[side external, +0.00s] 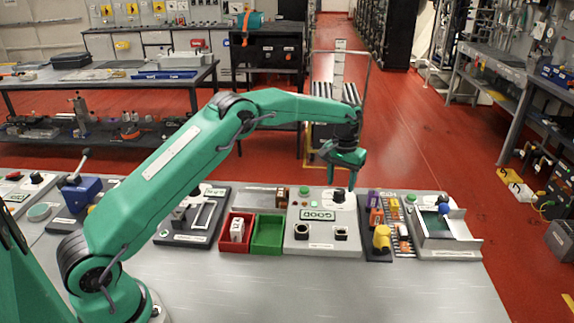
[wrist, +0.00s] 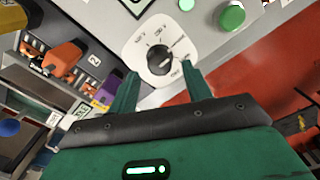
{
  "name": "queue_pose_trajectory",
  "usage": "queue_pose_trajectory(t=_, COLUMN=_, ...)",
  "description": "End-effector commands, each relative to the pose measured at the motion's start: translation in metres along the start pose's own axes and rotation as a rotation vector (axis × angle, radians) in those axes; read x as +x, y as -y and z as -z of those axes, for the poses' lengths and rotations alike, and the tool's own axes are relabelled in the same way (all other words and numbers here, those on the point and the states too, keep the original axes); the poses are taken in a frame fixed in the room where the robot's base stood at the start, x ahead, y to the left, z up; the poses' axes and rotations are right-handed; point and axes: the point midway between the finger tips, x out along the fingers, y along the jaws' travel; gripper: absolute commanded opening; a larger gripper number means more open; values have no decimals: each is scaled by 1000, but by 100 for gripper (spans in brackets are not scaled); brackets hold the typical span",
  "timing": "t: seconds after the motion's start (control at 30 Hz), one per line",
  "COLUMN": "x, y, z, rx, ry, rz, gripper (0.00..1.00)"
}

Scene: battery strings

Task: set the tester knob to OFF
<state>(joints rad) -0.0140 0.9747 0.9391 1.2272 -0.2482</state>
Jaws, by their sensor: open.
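The tester (side external: 318,240) is a pale grey box on the bench with a display reading GOOD and two dark sockets in front. Its knob (wrist: 160,58) is a black dial on a white round plate with printed position labels. The labels are too small and turned to read surely, so I cannot tell the setting. In the side view the knob (side external: 339,196) is at the tester's back right. My gripper (wrist: 160,92) points down over it, its two green fingers apart with the knob between or just beyond their tips. In the side view my gripper (side external: 341,177) is close above the knob; contact is unclear.
A green button (wrist: 231,16) and a pale button sit beside the knob. Red (side external: 224,238) and green (side external: 268,250) bins stand left of the tester. A rack with orange, purple and yellow parts (side external: 381,237) stands close on its right. The bench front is clear.

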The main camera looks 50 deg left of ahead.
Motion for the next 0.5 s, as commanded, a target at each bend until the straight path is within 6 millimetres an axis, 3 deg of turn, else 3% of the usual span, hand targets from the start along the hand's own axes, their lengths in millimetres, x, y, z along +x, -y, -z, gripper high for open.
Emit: queue_pose_trajectory(t=0.5, x=23, y=0, z=0, rx=0, ry=2, rz=0, gripper=49)
